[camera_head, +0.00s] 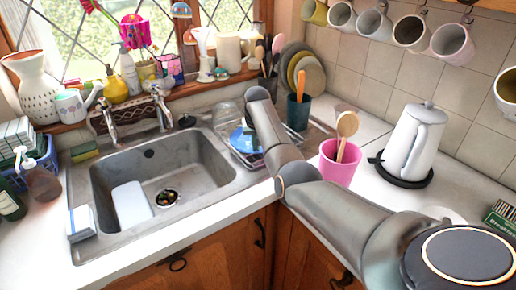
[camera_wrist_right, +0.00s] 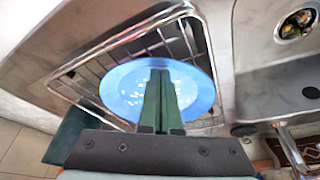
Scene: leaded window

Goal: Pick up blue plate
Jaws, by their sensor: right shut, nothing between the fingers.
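The blue plate (camera_head: 237,138) lies in the wire dish rack beside the sink. In the right wrist view the blue plate (camera_wrist_right: 122,92) is a light blue disc resting on the rack's wires. My right gripper (camera_wrist_right: 160,74) is shut and empty, its two green fingers together in front of the plate's middle. Whether the fingertips touch the plate I cannot tell. In the head view my right arm reaches in from the right and its gripper (camera_head: 250,141) is at the plate's right side, partly hiding it. My left gripper is not in view.
The wire rack (camera_head: 242,160) surrounds the plate. A metal sink (camera_head: 183,168) is to its left. Stacked plates (camera_head: 312,75) and a dark utensil cup (camera_head: 298,112) stand behind. A pink cup (camera_head: 340,170) and white kettle (camera_head: 412,140) are on the right counter.

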